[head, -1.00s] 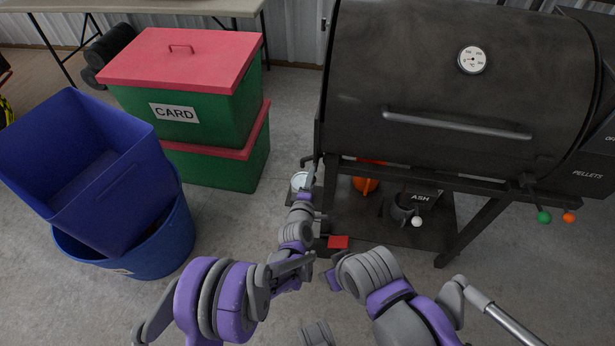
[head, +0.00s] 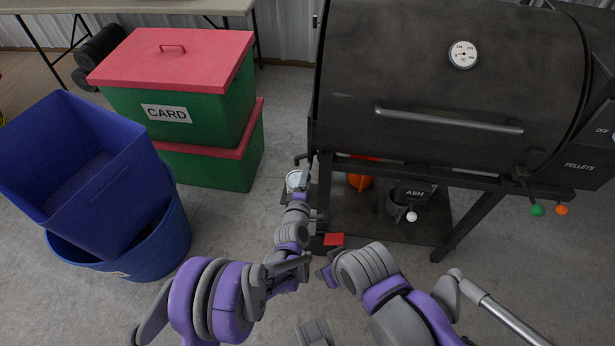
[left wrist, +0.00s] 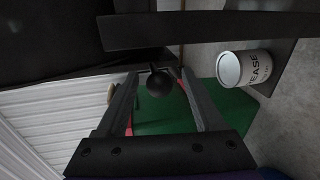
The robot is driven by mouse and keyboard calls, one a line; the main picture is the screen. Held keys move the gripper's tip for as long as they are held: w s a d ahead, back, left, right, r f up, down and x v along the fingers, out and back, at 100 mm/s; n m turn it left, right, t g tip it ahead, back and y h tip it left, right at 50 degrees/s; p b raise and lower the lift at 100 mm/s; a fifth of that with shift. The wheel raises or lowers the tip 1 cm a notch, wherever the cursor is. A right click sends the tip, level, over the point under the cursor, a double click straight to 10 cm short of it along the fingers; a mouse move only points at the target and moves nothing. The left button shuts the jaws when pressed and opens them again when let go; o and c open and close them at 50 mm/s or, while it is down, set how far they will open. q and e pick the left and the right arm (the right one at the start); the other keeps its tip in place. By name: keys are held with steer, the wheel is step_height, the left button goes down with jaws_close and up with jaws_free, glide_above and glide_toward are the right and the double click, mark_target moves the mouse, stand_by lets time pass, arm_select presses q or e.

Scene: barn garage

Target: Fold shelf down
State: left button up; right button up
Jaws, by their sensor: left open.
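The black grill (head: 400,80) stands at the right in the head view, its lid shut. A dark flat bar or panel (head: 450,178) runs along its front below the lid; I cannot tell if this is the shelf. My left gripper (head: 305,181) is at the grill's left end, near the lower edge of the barrel. In the left wrist view my left gripper (left wrist: 158,78) is open, with a round black knob (left wrist: 160,83) showing between its fingers. I cannot tell whether they touch it.
A white grease can (head: 294,180) sits beside my left gripper; it also shows in the left wrist view (left wrist: 230,69). Green boxes with red lids (head: 175,100) and blue bins (head: 75,165) stand at the left. An ash container (head: 412,195) is on the grill's lower shelf.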

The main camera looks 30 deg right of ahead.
arm_select(q)
steer(key=v, duration=1)
